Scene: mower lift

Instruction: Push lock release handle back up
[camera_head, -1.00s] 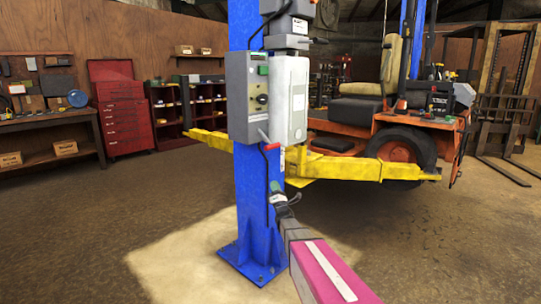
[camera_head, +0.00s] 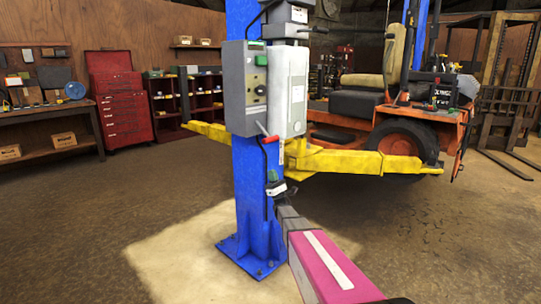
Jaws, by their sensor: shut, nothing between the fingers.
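The lock release handle (camera_head: 270,139) is a short lever with a red grip. It sticks out just below the grey control box on the blue lift post, and a thin dark rod runs down the post beneath it. My gripper (camera_head: 274,177), with green at its tips, is shut and empty. It points up in front of the post, a short way below the handle, with a visible gap between them. My arm with its pink link comes in from the lower right. I cannot tell how far the gripper stands from the post in depth.
The grey control box (camera_head: 246,88) and a pale cover (camera_head: 289,93) are mounted above the handle. A yellow lift arm (camera_head: 345,162) extends right under the orange mower (camera_head: 400,125). The floor around the post base is clear.

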